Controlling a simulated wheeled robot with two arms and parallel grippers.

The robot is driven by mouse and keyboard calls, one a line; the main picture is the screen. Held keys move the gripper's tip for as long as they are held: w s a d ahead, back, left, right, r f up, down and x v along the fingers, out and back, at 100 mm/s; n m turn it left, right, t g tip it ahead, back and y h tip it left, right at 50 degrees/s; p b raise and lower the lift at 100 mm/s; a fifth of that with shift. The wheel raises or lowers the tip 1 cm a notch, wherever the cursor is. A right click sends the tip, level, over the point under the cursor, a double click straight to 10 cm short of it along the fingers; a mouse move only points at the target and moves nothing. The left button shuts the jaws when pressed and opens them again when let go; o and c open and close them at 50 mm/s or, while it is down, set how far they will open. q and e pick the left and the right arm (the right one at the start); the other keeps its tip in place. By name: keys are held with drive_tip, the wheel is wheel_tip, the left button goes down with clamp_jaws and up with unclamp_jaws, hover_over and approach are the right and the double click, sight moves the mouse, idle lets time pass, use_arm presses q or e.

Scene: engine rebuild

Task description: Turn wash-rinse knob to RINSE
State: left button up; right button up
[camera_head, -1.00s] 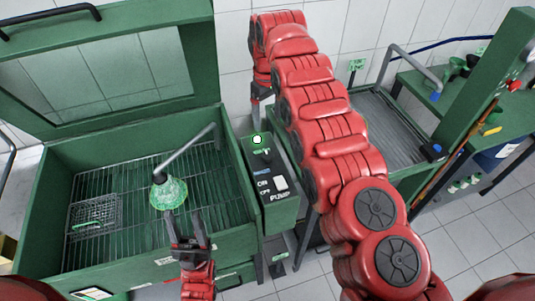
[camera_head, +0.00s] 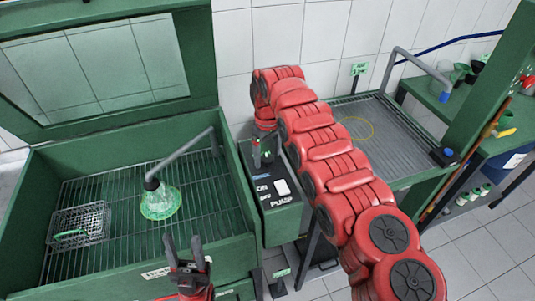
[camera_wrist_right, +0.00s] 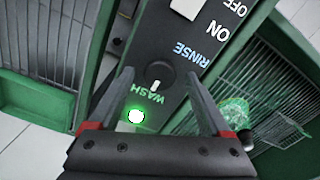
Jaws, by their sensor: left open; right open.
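The wash-rinse knob (camera_wrist_right: 155,72) is a small dark round knob on the control panel in the right wrist view. Its white pointer mark faces the WASH label (camera_wrist_right: 147,93). The RINSE label (camera_wrist_right: 192,54) lies on the other side. A lit green lamp (camera_wrist_right: 136,116) shows beside WASH. My right gripper (camera_wrist_right: 157,76) is open, its fingers on either side of the knob; I cannot tell whether they touch it. In the head view my right gripper (camera_head: 261,152) covers the knob. My left gripper (camera_head: 183,243) is open and empty in front of the washer tub.
The green washer tub (camera_head: 240,215) has its lid raised. Inside, a spout (camera_head: 180,160) ends over green spray (camera_head: 160,202), and a wire basket (camera_head: 78,223) sits left. An ON/OFF pump switch (camera_head: 282,187) is near the knob. A metal drain tray (camera_head: 375,130) stands right.

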drive_tip(key=shift+f, duration=0.15)
clamp_jaws()
idle(0.4)
